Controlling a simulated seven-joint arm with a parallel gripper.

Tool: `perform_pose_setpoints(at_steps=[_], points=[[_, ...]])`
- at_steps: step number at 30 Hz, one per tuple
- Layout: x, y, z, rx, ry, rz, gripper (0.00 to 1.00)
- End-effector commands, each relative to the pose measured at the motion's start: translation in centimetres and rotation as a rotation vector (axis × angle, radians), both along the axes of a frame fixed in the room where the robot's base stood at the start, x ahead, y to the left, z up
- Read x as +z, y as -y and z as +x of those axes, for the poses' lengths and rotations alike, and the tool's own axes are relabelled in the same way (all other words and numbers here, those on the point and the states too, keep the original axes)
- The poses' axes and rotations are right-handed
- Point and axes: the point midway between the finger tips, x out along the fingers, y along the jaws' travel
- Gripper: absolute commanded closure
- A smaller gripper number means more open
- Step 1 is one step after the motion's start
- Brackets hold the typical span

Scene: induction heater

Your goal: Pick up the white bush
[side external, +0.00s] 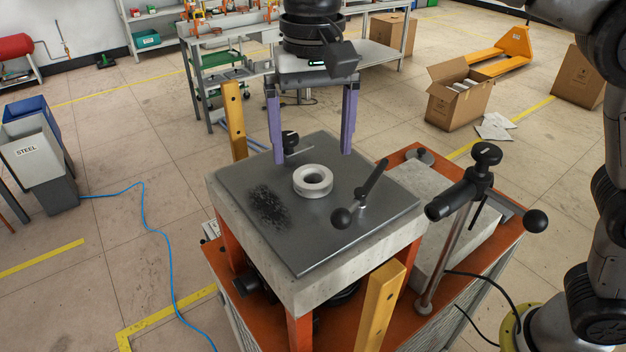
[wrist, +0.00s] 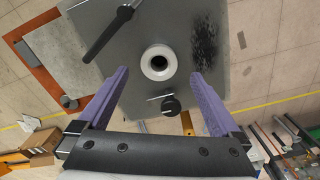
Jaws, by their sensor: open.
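The white bush (side external: 313,181) is a short ring with a dark hole, lying flat on the grey plate (side external: 300,249) of the induction heater. It also shows in the wrist view (wrist: 159,62), between and beyond the fingers. My gripper (side external: 314,157) is open, with its two purple fingers pointing down, one on each side above the bush. The fingers do not touch the bush. In the wrist view my gripper (wrist: 159,76) is empty.
A dark knob (side external: 290,139) is at the plate's far edge. Dark filings (side external: 268,206) lie to the left. A clamp post (side external: 462,220) with black handles rises at the right.

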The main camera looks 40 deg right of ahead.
Motion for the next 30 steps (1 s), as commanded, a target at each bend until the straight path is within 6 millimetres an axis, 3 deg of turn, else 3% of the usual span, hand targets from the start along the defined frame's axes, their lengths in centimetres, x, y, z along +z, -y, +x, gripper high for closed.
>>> perform_pose_setpoints(at_steps=[9, 19, 30], points=[[-4.2, 0.0, -0.3, 0.000, -0.002, -0.001, 0.00], [-4.8, 0.0, -0.3, 0.000, 0.000, 0.000, 0.00], [-4.8, 0.0, -0.3, 0.000, 0.000, -0.001, 0.67]])
